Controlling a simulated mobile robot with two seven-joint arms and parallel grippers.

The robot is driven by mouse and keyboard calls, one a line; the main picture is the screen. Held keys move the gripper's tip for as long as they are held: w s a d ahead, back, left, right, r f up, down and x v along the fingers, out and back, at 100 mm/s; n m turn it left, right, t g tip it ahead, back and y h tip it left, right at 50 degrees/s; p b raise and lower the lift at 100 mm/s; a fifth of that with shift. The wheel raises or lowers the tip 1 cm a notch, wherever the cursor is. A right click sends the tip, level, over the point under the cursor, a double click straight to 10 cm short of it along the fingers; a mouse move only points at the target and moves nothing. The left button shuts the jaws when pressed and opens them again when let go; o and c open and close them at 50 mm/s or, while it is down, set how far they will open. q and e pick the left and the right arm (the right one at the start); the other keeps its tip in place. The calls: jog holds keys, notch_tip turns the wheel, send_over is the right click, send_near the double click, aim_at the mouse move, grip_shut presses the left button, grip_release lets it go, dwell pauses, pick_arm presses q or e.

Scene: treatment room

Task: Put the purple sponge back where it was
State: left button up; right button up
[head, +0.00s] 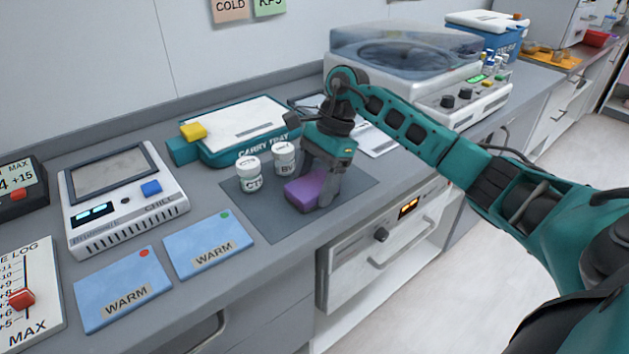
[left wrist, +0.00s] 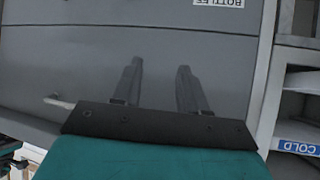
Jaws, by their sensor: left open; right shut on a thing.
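The purple sponge (head: 304,194) is between the fingers of my right gripper (head: 322,188), low over the dark grey mat (head: 268,222) on the counter. I cannot tell whether the sponge touches the mat. Two white bottles, one labelled CT (head: 249,175) and one labelled BV (head: 284,158), stand just left of and behind the sponge. My left gripper (left wrist: 157,90) shows in the left wrist view, open and empty, in front of a grey cabinet front (left wrist: 100,50). It is not in the head view.
A teal carry tray (head: 240,135) with a yellow block (head: 193,131) stands behind the mat. Blue WARM cards (head: 208,244) and a CHILL device (head: 125,200) are to the left. A clear-lidded machine (head: 405,60) stands behind my right arm. The mat's front part is bare.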

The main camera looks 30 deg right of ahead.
jog(key=o, duration=0.5)
jog(key=shift+f, duration=0.1)
jog(key=o, duration=0.4)
jog(key=shift+o, duration=0.2)
jog(key=shift+r, duration=0.3)
jog(key=v, duration=1.1)
jog(key=shift+r, duration=0.4)
jog(key=shift+s+d, duration=0.1)
